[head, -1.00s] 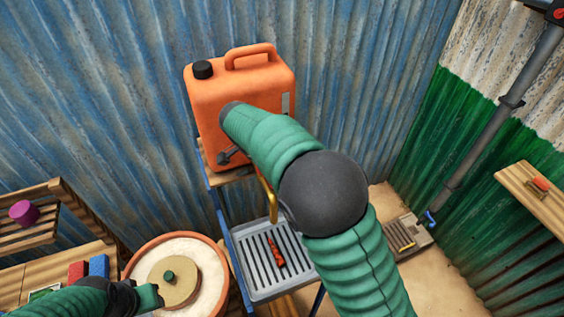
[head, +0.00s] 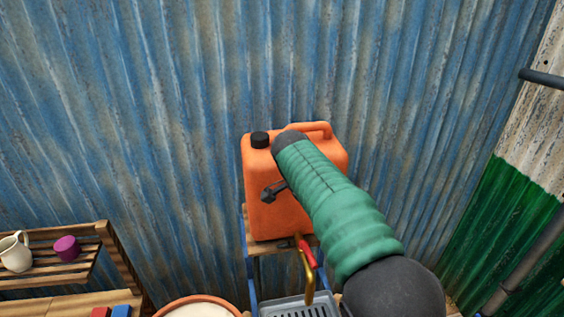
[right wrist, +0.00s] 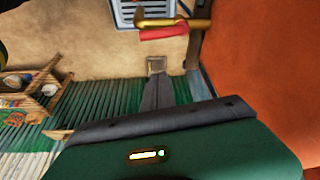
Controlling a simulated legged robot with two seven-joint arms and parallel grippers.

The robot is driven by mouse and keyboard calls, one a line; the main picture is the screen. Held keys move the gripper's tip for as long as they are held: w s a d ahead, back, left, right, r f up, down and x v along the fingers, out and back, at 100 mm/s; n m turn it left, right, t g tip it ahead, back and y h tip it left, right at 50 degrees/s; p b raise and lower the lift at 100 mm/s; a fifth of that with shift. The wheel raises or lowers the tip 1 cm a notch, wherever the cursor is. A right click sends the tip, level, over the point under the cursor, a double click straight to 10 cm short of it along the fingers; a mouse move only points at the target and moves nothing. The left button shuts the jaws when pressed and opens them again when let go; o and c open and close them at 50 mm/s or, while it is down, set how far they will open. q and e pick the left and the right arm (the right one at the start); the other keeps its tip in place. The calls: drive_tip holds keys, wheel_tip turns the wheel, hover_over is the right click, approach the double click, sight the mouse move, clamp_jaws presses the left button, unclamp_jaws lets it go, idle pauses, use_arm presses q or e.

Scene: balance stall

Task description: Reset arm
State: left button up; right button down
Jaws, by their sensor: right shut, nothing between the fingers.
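My right arm reaches in from the lower right in the head view, across the orange jerrycan (head: 262,215). My right gripper (head: 268,194) is small and dark in front of the can's face; it is shut with nothing in it. Whether it touches the can cannot be told. In the right wrist view the green hand body fills the bottom, and the can (right wrist: 265,70) stands close on the right. My left gripper is out of view.
A brass tap (head: 307,268) with a red handle (head: 306,252) sits below the can, above a grey slatted tray (head: 285,308). A shelf at left holds a cream jug (head: 15,252) and a purple cup (head: 67,248). Blue corrugated wall (head: 180,120) stands behind.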

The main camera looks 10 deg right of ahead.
drive_tip(key=s+f+n+t+y+b, duration=0.1)
drive_tip(key=s+f+n+y+b, duration=0.1)
drive_tip(key=s+f+n+b, duration=0.2)
drive_tip(key=s+f+n+y+b, duration=0.2)
drive_tip(key=s+f+n+b, duration=0.3)
drive_tip(key=s+f+n, duration=0.6)
drive_tip(key=s+f, duration=0.2)
drive_tip(key=f, duration=0.4)
drive_tip(key=s+f, duration=0.3)
drive_tip(key=f, duration=0.3)
drive_tip(key=shift+s+d+f+t, duration=0.3)
drive_tip(key=shift+t, duration=0.1)
drive_tip(key=shift+d, duration=0.1)
